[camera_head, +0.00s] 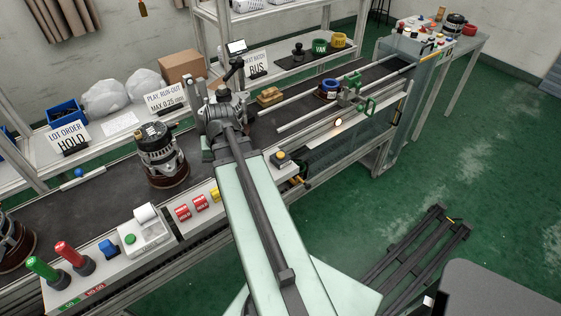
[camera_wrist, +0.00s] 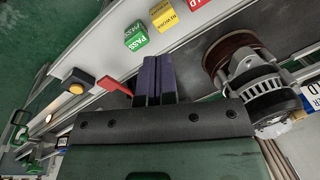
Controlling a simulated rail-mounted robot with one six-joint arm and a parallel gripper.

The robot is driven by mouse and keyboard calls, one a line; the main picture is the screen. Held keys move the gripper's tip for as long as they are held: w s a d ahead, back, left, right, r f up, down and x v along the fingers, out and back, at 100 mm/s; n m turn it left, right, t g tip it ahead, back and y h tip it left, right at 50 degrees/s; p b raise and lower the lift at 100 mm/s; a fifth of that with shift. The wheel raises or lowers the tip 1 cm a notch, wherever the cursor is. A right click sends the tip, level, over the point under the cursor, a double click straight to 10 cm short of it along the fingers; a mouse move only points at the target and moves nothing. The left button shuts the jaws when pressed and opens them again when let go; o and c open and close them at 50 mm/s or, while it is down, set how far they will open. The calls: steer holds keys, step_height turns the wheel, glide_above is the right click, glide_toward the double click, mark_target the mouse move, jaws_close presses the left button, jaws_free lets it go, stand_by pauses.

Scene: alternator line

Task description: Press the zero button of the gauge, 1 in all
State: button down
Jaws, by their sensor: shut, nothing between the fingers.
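I cannot clearly make out the gauge or its zero button. A dark box with a yellow button (camera_wrist: 76,87) shows left of my gripper in the wrist view, and in the head view (camera_head: 281,158) on the front ledge right of my arm. My gripper (camera_wrist: 157,60) is shut and empty, its purple fingers over the conveyor edge in the wrist view. My arm hides the fingers in the head view.
An alternator (camera_head: 161,155) stands on the belt left of my arm; it is close right of my fingers in the wrist view (camera_wrist: 258,80). A green PASS block (camera_wrist: 136,36) and a red lever (camera_wrist: 114,86) are near. A white printer (camera_head: 145,233) sits on the front ledge.

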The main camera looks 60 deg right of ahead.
steer(key=s+d+f+m+t+b, duration=0.1)
steer(key=s+d+f+m+b, duration=0.1)
steer(key=d+m, duration=0.3)
steer(key=s+d+f+m+t+b, duration=0.1)
steer(key=s+d+m+t, duration=0.1)
steer(key=d, duration=0.6)
step_height(320, 180, up, 2)
steer(key=m+t+h+b, duration=0.2)
steer(key=m+t, duration=0.2)
steer(key=m, duration=0.9)
glide_above(280, 155)
steer(key=shift+r, duration=0.2)
step_height(280, 155, down, 9)
steer(key=b, duration=0.8)
steer(key=shift+b, duration=0.35)
steer(key=shift+f+b, duration=0.35)
steer(key=shift+f, duration=0.05)
